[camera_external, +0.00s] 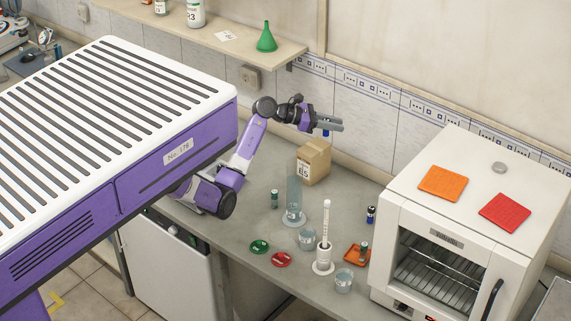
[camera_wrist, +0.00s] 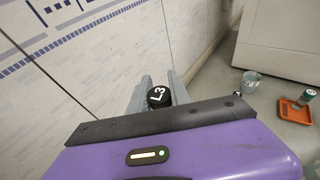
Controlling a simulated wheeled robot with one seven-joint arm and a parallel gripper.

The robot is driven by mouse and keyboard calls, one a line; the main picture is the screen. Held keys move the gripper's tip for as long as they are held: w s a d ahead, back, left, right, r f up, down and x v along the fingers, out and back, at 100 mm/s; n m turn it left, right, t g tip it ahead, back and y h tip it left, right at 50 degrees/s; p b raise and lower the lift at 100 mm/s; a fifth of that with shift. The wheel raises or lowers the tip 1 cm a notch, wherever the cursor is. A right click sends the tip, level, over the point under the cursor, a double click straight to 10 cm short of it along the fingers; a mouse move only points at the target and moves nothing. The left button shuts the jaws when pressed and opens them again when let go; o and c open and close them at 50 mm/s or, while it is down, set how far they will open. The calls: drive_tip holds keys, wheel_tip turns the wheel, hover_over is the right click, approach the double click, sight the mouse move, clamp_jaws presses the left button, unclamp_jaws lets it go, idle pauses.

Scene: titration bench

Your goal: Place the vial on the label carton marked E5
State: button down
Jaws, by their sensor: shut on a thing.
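My gripper (camera_external: 330,123) is shut on a vial with a black cap marked L3 (camera_wrist: 158,95); the cap shows between the two fingers in the wrist view. In the external view, a bit of the vial's blue body (camera_external: 326,133) shows below the fingers. The brown label carton (camera_external: 314,164) stands on the bench by the wall, with a white label that seems to read E5. The gripper and vial are in the air above the carton, apart from it. The carton is not seen in the wrist view.
A glass cylinder (camera_external: 294,193) stands just in front of the carton. Beakers (camera_external: 307,239), a white-based cylinder (camera_external: 324,255), other vials (camera_external: 274,199) (camera_external: 371,214), red (camera_external: 281,260) and green (camera_external: 259,247) dishes and an orange tray (camera_external: 351,254) are nearer. A white oven (camera_external: 440,225) is right.

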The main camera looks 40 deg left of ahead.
drive_tip(key=w+a+r+n+t+y+b, duration=0.1)
drive_tip(key=w+a, duration=0.1)
drive_tip(key=a, duration=0.4)
hover_over(322, 146)
wheel_tip(322, 146, down, 9)
drive_tip(key=shift+f, duration=0.2)
drive_tip(key=shift+f, duration=0.1)
drive_tip(key=c, duration=1.2)
unclamp_jaws()
drive_tip(key=shift+s+a, duration=0.15)
drive_tip(key=shift+a, duration=0.1)
drive_tip(key=v, duration=1.1)
drive_tip(key=shift+s+r+b, duration=0.25)
drive_tip(key=shift+b, duration=0.1)
